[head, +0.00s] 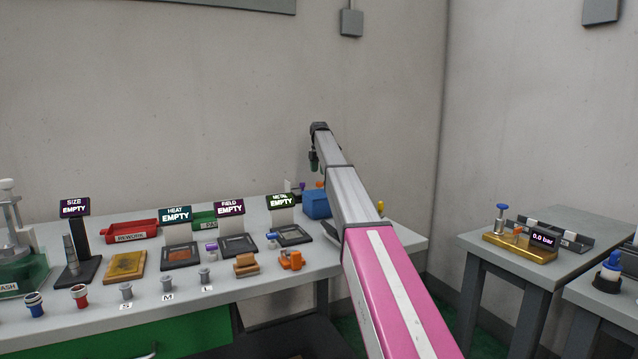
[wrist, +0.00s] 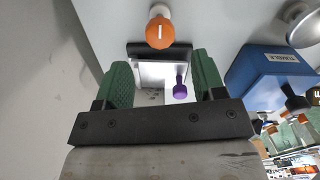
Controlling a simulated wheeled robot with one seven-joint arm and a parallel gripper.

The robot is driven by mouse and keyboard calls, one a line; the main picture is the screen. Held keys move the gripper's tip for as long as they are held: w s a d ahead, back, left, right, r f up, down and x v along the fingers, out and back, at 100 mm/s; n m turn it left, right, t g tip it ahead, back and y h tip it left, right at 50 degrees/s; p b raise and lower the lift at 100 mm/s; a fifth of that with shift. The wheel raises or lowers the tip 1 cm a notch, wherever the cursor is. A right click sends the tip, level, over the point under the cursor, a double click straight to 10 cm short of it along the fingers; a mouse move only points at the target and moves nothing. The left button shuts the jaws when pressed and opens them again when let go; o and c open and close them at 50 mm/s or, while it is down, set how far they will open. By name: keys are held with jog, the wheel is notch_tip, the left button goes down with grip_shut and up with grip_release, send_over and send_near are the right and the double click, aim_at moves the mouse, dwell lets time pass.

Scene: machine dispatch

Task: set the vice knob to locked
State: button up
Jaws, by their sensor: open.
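My gripper (head: 314,160) hangs at the end of my raised arm, above the back of the bench. In the wrist view its two green fingers (wrist: 160,85) are spread apart with nothing held. Between and beyond them is a small dark-and-silver fixture (wrist: 158,52) with a purple knob (wrist: 180,91) in front, nearer the right finger. An orange round knob (wrist: 160,32) with a white mark stands beyond the fixture. No label shows which knob belongs to the vice, and I cannot read a locked position. In the head view these parts are small and partly hidden beside the blue box.
A blue box (wrist: 272,72) labelled TUMBLE stands right of the fingers; it also shows in the head view (head: 315,205). The bench (head: 215,287) holds sign stands, a red tray (head: 130,231) and several small parts. A side table (head: 567,223) stands at right.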

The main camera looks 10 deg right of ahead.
aim_at(319, 182)
notch_tip(319, 182, down, 6)
jog(key=shift+r, duration=0.1)
jog(key=c, duration=0.9)
